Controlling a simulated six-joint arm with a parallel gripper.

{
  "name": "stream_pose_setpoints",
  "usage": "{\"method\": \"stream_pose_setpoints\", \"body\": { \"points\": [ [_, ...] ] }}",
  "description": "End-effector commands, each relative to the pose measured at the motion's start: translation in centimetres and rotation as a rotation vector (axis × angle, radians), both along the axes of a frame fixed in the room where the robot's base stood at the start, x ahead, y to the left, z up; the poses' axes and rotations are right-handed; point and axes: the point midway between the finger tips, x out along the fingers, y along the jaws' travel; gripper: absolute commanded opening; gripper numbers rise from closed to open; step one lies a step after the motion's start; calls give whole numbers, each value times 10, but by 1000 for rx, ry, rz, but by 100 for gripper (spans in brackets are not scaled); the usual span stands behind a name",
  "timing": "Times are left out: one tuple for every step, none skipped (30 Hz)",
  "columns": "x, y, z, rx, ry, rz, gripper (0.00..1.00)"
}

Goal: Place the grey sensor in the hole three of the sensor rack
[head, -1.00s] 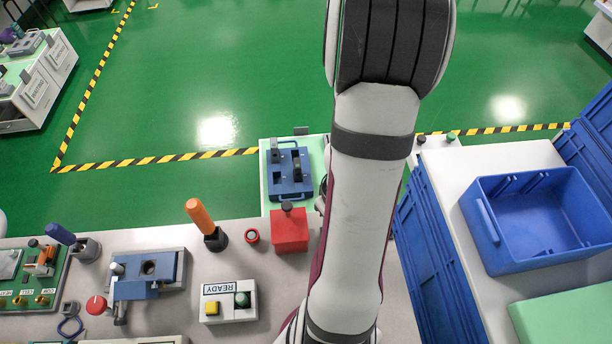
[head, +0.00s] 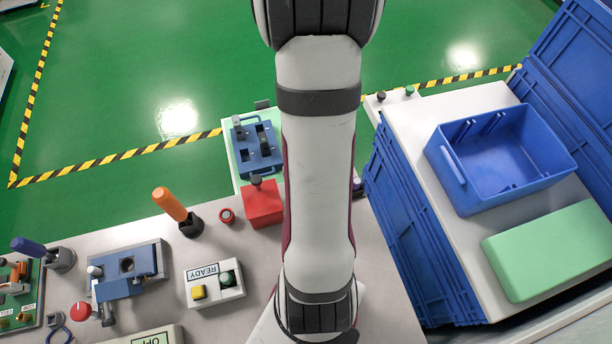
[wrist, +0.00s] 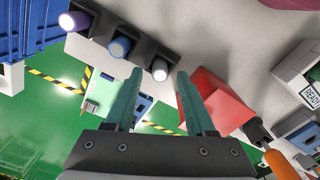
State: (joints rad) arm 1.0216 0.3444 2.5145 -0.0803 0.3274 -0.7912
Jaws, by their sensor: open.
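My gripper (wrist: 158,78) is open with nothing between its two teal fingers in the wrist view. Beyond the tips is a black block holding a row of round-ended pieces: purple (wrist: 74,21), blue (wrist: 120,47) and whitish-grey (wrist: 160,69). The whitish-grey end lines up with the gap, apart from the fingers. I cannot tell for certain that it is the grey sensor. A blue rack (head: 271,160) with dark upright pieces and square openings sits on a light green surface in the head view. Its hole numbers are not readable. My arm hides the gripper there.
A red box (head: 263,206) stands beside my arm; it also shows right of the fingers in the wrist view (wrist: 213,101). An orange-handled tool (head: 170,204), a READY button box (head: 214,286) and a blue fixture (head: 140,260) are left. A blue bin (head: 463,196) stands right.

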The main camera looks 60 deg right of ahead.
Motion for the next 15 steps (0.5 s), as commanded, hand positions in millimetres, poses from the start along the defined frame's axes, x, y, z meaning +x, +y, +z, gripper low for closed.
{"method": "stream_pose_setpoints", "body": {
  "points": [
    [1,-1,11,-7,-4,0,55],
    [1,-1,19,-8,-5,0,55],
    [1,-2,31,-9,-5,0,55],
    [1,-2,40,-10,-5,1,55],
    [1,-1,49,-9,-6,-1,55],
    [1,-2,60,-9,-5,1,55],
    [1,-2,68,-9,-5,0,55],
    [1,-1,76,-9,-5,1,55],
    [1,-1,84,-9,-4,1,55],
    [1,-1,90,-6,-3,0,55],
    [1,-1,94,-6,-3,1,55],
    [0,-1,100,-5,-2,2,55],
    [0,-1,103,-5,-2,1,55],
    [0,0,105,-4,-2,1,55],
    [0,0,106,-3,-1,1,55]
  ]
}}
